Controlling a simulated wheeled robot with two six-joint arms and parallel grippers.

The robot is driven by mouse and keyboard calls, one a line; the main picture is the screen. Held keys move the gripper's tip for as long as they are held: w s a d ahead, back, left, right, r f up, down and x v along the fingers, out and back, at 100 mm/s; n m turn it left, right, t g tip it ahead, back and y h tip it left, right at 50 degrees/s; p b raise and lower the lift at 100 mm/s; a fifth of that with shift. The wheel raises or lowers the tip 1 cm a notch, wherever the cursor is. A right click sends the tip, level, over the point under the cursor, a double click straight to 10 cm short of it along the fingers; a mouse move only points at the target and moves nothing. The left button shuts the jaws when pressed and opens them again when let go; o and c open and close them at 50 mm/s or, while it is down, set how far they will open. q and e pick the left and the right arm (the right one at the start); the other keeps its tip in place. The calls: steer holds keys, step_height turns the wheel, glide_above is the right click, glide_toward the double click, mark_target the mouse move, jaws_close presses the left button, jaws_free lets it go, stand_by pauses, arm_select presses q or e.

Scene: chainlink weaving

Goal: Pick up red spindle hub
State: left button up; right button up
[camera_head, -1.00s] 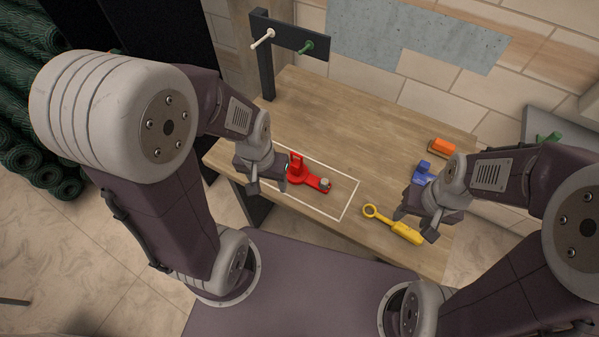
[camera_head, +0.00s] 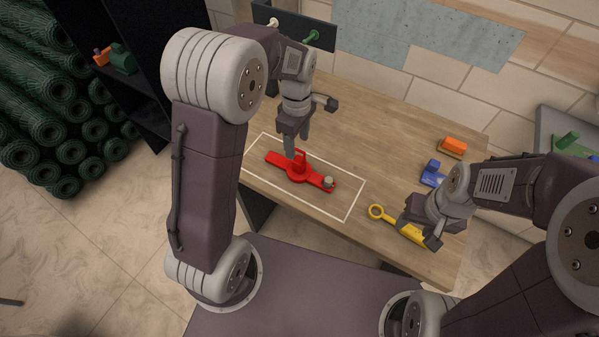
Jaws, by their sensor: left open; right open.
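The red spindle hub (camera_head: 298,172) lies inside a white-outlined rectangle on the wooden table. It is a long red bar with a round middle, a red upright part and a small grey cylinder near its right end. My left gripper (camera_head: 308,121) is open and empty, above and just behind the hub. A grey upright piece shows between the gripper and the hub's middle; I cannot tell which it belongs to or whether they touch. My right gripper (camera_head: 420,229) is open over the yellow tool (camera_head: 385,217) at the table's front right and partly hides it.
A blue part (camera_head: 432,173) and an orange part (camera_head: 453,146) lie on the right of the table (camera_head: 385,130). A dark rack (camera_head: 320,38) with pegs stands behind my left arm. The middle and back of the table are clear.

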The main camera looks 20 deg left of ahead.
mark_target(299, 159)
arm_select(q)
steer(key=f, duration=0.3)
steer(key=shift+s, duration=0.25)
steer(key=shift+w+f, duration=0.2)
steer(key=shift+f, duration=0.25)
steer(key=f, duration=0.4)
steer(key=shift+d, duration=0.25)
steer(key=shift+w+f, duration=0.15)
steer(key=shift+f, duration=0.25)
jaws_close()
steer(key=shift+r, duration=0.1)
